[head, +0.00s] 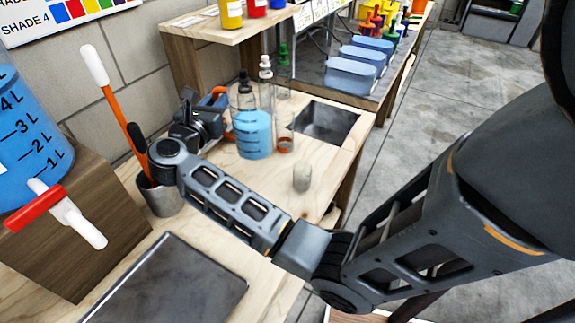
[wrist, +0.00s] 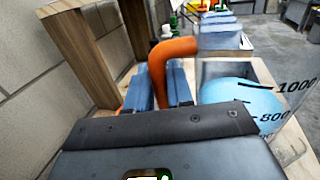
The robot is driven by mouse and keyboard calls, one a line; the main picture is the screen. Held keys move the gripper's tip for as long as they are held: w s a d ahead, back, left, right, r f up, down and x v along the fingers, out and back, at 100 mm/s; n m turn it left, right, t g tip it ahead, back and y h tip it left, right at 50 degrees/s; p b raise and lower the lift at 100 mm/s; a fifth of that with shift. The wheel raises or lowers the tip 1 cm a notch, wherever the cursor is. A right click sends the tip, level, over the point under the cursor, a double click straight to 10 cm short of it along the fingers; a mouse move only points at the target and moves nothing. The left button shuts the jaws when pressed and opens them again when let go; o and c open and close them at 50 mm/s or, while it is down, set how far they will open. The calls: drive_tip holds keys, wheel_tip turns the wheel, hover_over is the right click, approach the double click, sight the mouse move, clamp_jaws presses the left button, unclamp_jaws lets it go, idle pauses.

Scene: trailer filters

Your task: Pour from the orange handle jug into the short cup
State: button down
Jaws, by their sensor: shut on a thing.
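The clear jug (head: 254,135) holds blue liquid and stands about upright at the bench, left of the sink. I cannot tell if its base touches the bench top. In the wrist view the jug (wrist: 258,105) shows marks 800 and 1000, with the liquid around them. Its orange handle (wrist: 172,48) passes between the fingers of my gripper (wrist: 162,90). My gripper (head: 212,110) is shut on this handle at the jug's left side. A small, short clear cup (head: 302,177) stands upright on the bench, nearer and to the right, apart from the jug. Its contents are unclear.
A taller clear vessel with orange at its base (head: 284,135) stands right beside the jug. A sink (head: 328,122) lies behind right. Dropper bottles (head: 265,68) stand behind. A metal pot with tools (head: 158,197) and a dark tray (head: 170,285) are nearer. Bench around the short cup is clear.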

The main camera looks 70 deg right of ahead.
sight(232, 135)
drive_tip(key=f, duration=0.3)
drive_tip(key=f+b, duration=0.1)
drive_tip(key=f, duration=0.2)
drive_tip(key=f+b, duration=0.1)
drive_tip(key=f, duration=0.2)
drive_tip(key=shift+w+f, duration=0.15)
drive_tip(key=shift+w, duration=0.25)
drive_tip(key=shift+s+r+m+p, duration=0.25)
drive_tip(key=shift+s+r+m, duration=0.15)
drive_tip(key=shift+r+m, duration=0.2)
drive_tip(key=shift+s+r+m+p, duration=0.25)
drive_tip(key=shift+s+r+m, duration=0.1)
drive_tip(key=shift+r+m, duration=0.2)
drive_tip(key=shift+s+r+m, duration=0.7)
drive_tip(key=shift+s+m, duration=0.15)
drive_tip(key=shift+s+r+m, duration=0.4)
drive_tip(key=shift+s+m, duration=0.35)
drive_tip(key=shift+m, duration=0.05)
drive_tip(key=shift+s+d+r+m, duration=0.1)
drive_tip(key=shift+s+r+m, duration=0.05)
drive_tip(key=shift+s+m, duration=0.4)
drive_tip(key=shift+s+r+m, duration=0.1)
drive_tip(key=shift+s+m, duration=0.25)
drive_tip(key=shift+s, duration=0.3)
drive_tip(key=shift+s+m, duration=0.35)
drive_tip(key=shift+m, duration=0.15)
drive_tip(key=shift+s+m+b, duration=1.1)
drive_tip(key=shift+m+b, duration=0.15)
drive_tip(key=shift+m, duration=0.15)
idle(0.8)
